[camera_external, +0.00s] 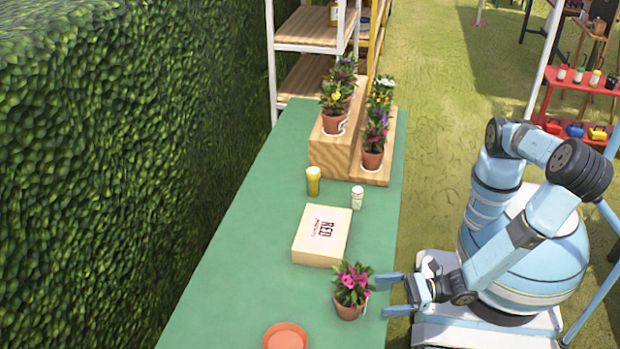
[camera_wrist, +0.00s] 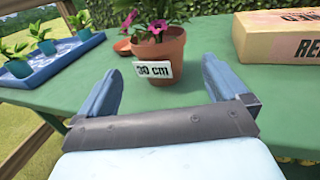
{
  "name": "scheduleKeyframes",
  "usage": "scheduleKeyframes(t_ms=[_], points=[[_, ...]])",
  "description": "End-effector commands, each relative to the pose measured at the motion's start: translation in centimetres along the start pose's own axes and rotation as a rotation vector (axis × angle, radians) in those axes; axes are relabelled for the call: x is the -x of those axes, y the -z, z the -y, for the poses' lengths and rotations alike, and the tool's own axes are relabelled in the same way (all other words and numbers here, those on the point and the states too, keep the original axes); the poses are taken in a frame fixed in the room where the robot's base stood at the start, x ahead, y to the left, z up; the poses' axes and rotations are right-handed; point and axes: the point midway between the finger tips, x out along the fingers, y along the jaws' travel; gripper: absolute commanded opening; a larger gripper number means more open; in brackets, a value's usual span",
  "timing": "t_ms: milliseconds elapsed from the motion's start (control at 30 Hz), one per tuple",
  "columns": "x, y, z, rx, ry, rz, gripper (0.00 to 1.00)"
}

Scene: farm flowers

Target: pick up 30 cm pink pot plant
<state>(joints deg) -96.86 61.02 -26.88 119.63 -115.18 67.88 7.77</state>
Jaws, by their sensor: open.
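The pink-flowered pot plant (camera_external: 350,286) stands upright in a terracotta pot near the right edge of the green table. In the wrist view its pot (camera_wrist: 160,50) carries a white "30 cm" tag (camera_wrist: 153,70). My gripper (camera_external: 385,295) is open and empty at the table edge, just right of the pot. In the wrist view the two blue fingers of my gripper (camera_wrist: 160,85) point toward the pot, which sits between and beyond them. The fingers look apart from the pot.
A cardboard box (camera_external: 322,236) lies behind the plant on the green table (camera_external: 240,225). A yellow jar (camera_external: 313,181) and a white bottle (camera_external: 357,197) stand farther back. An empty terracotta dish (camera_external: 285,337) is nearby. Seedlings sit in a blue tray (camera_wrist: 60,65).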

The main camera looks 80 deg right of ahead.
Motion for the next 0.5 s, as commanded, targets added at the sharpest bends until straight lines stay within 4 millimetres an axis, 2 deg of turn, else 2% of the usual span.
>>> scheduleKeyframes(t_ms=[200,500], points=[[-3.4,0.0,0.0,-0.001,0.001,0.001,1.00],[-4.9,-0.1,0.0,-0.001,0.001,0.001,1.00]])
